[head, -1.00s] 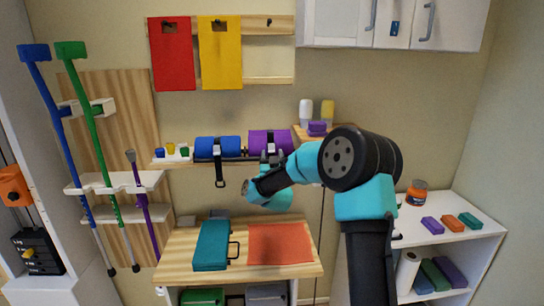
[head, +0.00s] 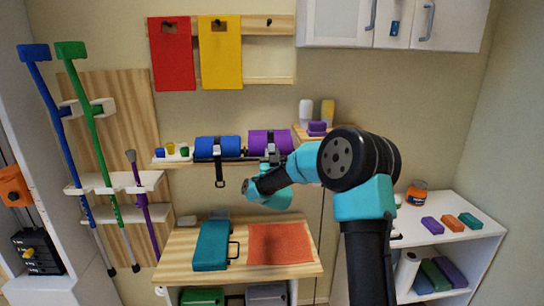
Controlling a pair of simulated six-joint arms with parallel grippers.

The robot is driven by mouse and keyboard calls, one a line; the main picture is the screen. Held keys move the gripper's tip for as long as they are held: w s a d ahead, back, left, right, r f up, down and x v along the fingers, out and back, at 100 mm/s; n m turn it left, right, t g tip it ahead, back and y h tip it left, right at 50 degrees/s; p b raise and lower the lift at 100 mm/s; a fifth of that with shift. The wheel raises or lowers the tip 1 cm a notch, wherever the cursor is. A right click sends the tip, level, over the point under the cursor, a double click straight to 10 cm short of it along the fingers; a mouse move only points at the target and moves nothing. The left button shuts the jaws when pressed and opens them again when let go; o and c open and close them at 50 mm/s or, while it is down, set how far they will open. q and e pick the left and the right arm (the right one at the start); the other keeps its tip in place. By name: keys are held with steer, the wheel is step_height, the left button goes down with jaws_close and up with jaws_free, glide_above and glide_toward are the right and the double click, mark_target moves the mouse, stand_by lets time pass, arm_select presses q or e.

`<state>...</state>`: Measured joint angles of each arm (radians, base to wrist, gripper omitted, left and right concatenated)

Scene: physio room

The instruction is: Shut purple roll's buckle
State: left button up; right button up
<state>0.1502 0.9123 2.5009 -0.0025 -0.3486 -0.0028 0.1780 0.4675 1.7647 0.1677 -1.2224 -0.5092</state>
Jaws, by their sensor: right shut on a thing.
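The purple roll (head: 257,141) lies on the wall shelf beside the blue roll (head: 216,147). A dark strap with a pale buckle (head: 271,149) runs down its front. My right gripper (head: 271,160) is at the lower front of the purple roll, shut on what looks like the strap or buckle end. The arm partly hides the grip, so I cannot tell whether the buckle is latched. My left gripper is not in view.
The blue roll's strap (head: 220,171) hangs below the shelf. Small colored items (head: 171,151) stand at the shelf's left end. Below are a teal case (head: 210,244) and an orange mat (head: 280,244) on a wooden table. A purple block (head: 317,127) sits at right.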

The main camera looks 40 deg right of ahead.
steer(key=shift+w+d+f+t+h, duration=0.15)
steer(key=shift+t+h, duration=0.15)
steer(key=shift+t, duration=0.2)
steer(key=shift+w+d+f+t+h, duration=0.15)
steer(key=shift+t+h, duration=0.15)
steer(key=shift+t, duration=0.2)
steer(key=shift+a, duration=0.1)
steer(key=o, duration=0.9)
steer(key=shift+s+f, duration=0.1)
steer(key=v, duration=1.7)
steer(key=shift+a+f, duration=0.1)
